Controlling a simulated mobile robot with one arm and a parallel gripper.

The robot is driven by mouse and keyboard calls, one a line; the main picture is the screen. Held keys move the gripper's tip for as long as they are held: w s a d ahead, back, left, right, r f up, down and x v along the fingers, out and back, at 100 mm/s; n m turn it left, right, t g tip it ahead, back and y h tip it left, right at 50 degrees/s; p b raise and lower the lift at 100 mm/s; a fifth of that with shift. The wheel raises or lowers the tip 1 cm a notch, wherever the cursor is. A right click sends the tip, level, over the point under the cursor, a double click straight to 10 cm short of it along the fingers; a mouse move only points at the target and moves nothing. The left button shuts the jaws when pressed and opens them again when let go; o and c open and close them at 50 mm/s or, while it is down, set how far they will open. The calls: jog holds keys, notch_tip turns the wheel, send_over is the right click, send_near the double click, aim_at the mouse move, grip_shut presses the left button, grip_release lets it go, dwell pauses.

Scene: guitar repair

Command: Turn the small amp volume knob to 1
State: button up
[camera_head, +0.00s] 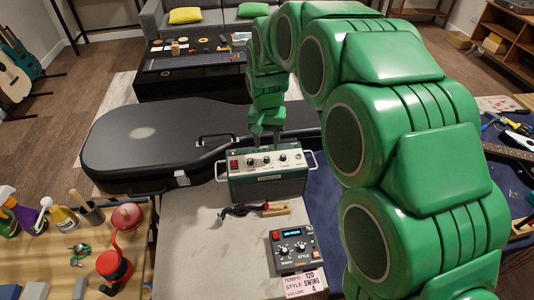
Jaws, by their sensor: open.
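The small amp (268,187) is a dark green box with a silver control panel and side handles, upright on the pale table. Its panel has a red switch (235,165) at the left and several small light knobs, including a middle knob (267,160) and a right knob (283,157). The labels are too small to read, so I cannot tell which knob is volume or its setting. My gripper (265,138) points down, open, at the amp's top rear edge, above the knobs in the picture. I see no contact with a knob.
A black guitar case (140,142) lies behind and left of the amp. A cable and a wooden-handled tool (275,209) lie between. My green arm covers the right side.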

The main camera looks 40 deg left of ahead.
aim_at(267, 158)
notch_tip(267, 158, down, 6)
dwell(0.4)
grip_shut()
